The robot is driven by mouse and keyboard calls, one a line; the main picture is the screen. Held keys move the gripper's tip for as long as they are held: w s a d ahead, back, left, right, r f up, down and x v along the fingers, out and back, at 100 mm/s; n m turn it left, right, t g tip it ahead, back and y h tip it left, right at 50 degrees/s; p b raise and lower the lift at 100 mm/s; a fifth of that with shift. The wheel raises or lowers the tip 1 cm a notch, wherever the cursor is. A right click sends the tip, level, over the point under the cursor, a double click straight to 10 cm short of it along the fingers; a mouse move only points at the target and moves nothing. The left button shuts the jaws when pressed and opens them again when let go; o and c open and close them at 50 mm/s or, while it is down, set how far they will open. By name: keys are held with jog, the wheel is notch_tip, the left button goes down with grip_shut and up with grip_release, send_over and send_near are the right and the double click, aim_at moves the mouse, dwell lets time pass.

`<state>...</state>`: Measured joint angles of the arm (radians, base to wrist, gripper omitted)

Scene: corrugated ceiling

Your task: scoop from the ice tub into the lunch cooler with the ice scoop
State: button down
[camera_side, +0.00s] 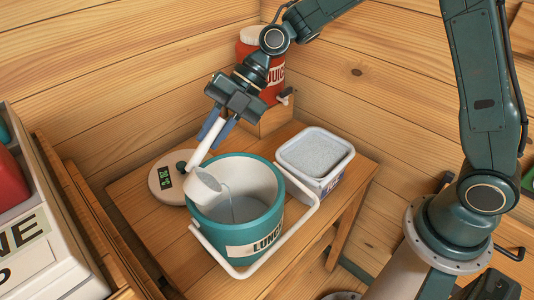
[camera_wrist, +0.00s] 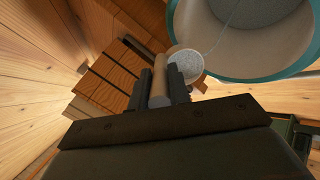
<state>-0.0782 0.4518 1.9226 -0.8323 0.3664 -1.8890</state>
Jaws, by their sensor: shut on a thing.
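My gripper (camera_side: 214,130) is shut on the handle of the white ice scoop (camera_side: 203,187), which slants down to the left. The scoop's bowl is at the left rim of the teal lunch cooler (camera_side: 262,232); I cannot tell whether they touch. In the wrist view my gripper (camera_wrist: 160,88) holds the handle, and the scoop's bowl (camera_wrist: 187,62) shows grainy pale ice beside the cooler's rim (camera_wrist: 262,76). Grey-white contents show low in the cooler, with a thin pale line above them. The white ice tub (camera_side: 326,184), right of the cooler, holds ice close to its rim.
A red juice dispenser (camera_side: 251,48) stands behind on a wooden block (camera_side: 272,121). The cooler's white handle (camera_side: 284,249) hangs at its front right. A lettered box (camera_side: 40,250) is at the left.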

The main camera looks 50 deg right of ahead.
jog(key=shift+d+f, duration=0.2)
jog(key=shift+d, duration=0.05)
jog(key=shift+s+d+f+t+y, duration=0.2)
jog(key=shift+d+y, duration=0.2)
jog(key=shift+y, duration=0.2)
jog(key=shift+s+d+f+t+y, duration=0.15)
jog(key=shift+d+y, duration=0.25)
jog(key=shift+y, duration=0.2)
jog(key=shift+s+d+f+t+y, duration=0.1)
jog(key=shift+d+f+y, duration=0.1)
jog(key=shift+d+y, duration=0.3)
dwell(1.1)
jog(key=shift+s+d+f+y, duration=0.15)
jog(key=shift+d+f+y, duration=0.05)
jog(key=shift+d+y, duration=0.35)
jog(key=shift+s+d+f+y, duration=0.2)
jog(key=shift+d+y, duration=0.25)
jog(key=shift+d, duration=0.2)
jog(key=shift+s+d+f+t+y, duration=0.1)
jog(key=shift+d+f+t+y, duration=0.3)
jog(key=shift+y, duration=0.4)
dwell(2.9)
